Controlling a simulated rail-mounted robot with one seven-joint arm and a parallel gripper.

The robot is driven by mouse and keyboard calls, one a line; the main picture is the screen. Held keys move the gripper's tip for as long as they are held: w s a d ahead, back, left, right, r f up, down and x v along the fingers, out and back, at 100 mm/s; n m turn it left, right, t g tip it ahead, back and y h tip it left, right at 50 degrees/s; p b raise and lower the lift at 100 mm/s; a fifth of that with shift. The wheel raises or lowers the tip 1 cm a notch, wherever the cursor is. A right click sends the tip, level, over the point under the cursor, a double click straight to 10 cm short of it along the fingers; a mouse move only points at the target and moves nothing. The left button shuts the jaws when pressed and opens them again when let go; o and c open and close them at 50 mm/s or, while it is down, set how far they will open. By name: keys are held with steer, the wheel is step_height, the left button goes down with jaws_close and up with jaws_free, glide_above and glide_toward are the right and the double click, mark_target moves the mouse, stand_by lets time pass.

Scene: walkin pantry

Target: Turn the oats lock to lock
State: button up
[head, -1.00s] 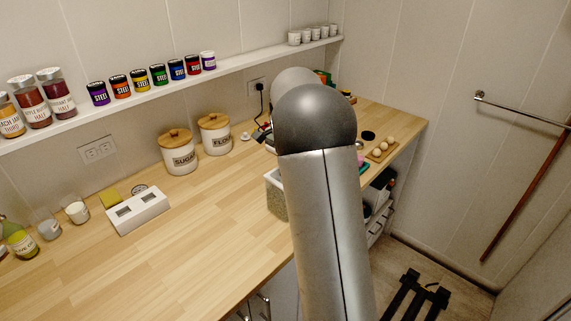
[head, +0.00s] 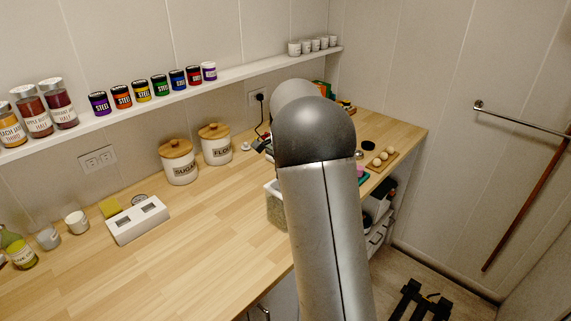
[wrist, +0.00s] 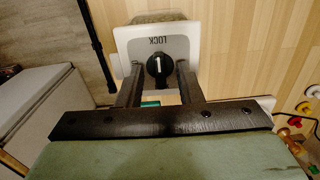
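The oats container is a pale-lidded bin with grainy contents. In the head view its clear side (head: 275,210) shows at the counter's front edge, partly hidden by my arm. In the wrist view its white lid (wrist: 188,42) carries the word LOCK, upside down, and a black round knob (wrist: 159,72). The knob's white mark runs up and down the picture, in line with the word. My gripper (wrist: 158,75) is open, with one dark finger on each side of the knob and a gap visible on both sides. The fingers are hidden behind my arm in the head view.
Sugar (head: 179,162) and flour (head: 215,144) canisters stand at the wall. Eggs on a board (head: 382,157) are at the far right. The counter's middle (head: 200,235) is clear.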

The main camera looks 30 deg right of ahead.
step_height(320, 180, up, 17)
stand_by(0.4)
steer(key=shift+r, duration=0.1)
steer(key=s+a+f+n, duration=0.4)
steer(key=s+a+f, duration=0.1)
steer(key=s, duration=0.5)
steer(key=s+a+f+n, duration=0.5)
steer(key=s+a+f, duration=0.1)
steer(key=s, duration=0.5)
steer(key=s+a+f+n, duration=0.5)
steer(key=s+f, duration=0.2)
steer(key=s, duration=0.4)
steer(key=shift+a+f+t, duration=0.3)
steer(key=shift+f+t, duration=0.05)
steer(key=shift+t, duration=0.05)
